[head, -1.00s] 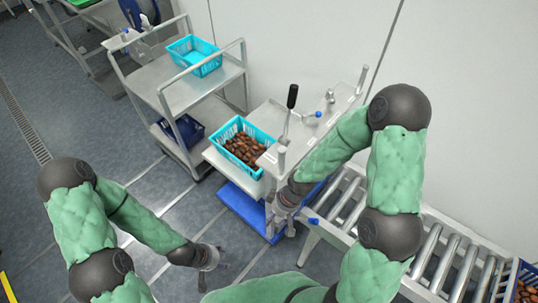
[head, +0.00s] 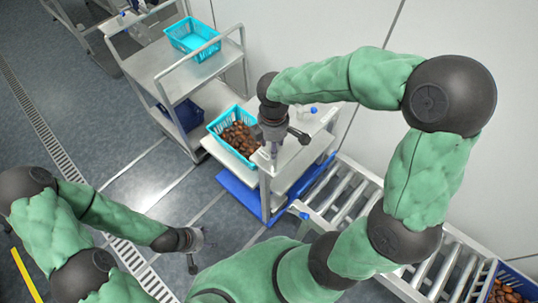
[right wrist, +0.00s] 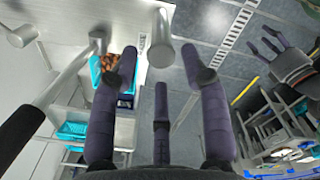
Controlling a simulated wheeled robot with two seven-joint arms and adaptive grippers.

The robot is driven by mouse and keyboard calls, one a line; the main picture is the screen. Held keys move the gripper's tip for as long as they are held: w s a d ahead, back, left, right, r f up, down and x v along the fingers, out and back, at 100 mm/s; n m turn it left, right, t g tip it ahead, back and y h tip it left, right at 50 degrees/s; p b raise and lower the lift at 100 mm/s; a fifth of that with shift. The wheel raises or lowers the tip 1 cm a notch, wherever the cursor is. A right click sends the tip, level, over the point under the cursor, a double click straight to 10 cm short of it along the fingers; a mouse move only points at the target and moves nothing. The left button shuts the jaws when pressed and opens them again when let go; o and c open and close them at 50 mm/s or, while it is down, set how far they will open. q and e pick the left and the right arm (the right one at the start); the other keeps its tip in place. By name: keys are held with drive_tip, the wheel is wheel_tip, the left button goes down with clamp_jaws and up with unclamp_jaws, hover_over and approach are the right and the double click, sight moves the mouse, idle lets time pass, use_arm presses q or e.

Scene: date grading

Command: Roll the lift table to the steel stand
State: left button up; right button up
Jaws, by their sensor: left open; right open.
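The lift table (head: 240,195), with a blue base, pale platform and upright posts, stands near the middle of the head view. A turquoise basket (head: 216,124) of dates rests at its left side. My right gripper (head: 274,152) is open, pointing down over its near post. In the right wrist view, a round grey post end (right wrist: 175,56) appears between the spread fingers; contact cannot be told. My left gripper (head: 200,243) is open and empty above the floor. Which frame is the steel stand is unclear; a two-shelf steel frame (head: 160,72) stands behind left.
An empty turquoise basket (head: 190,38) sits on the steel frame's top and a dark blue crate (head: 187,115) below. A roller conveyor (head: 350,205) runs at right beside the lift table. Open floor (head: 120,150) lies left, with a drain channel (head: 50,135).

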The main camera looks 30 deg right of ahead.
sight(273, 162)
wheel_tip(273, 162, down, 10)
drive_tip(key=shift+s+f+b, duration=0.15)
drive_tip(key=shift+b, duration=0.7)
clamp_jaws()
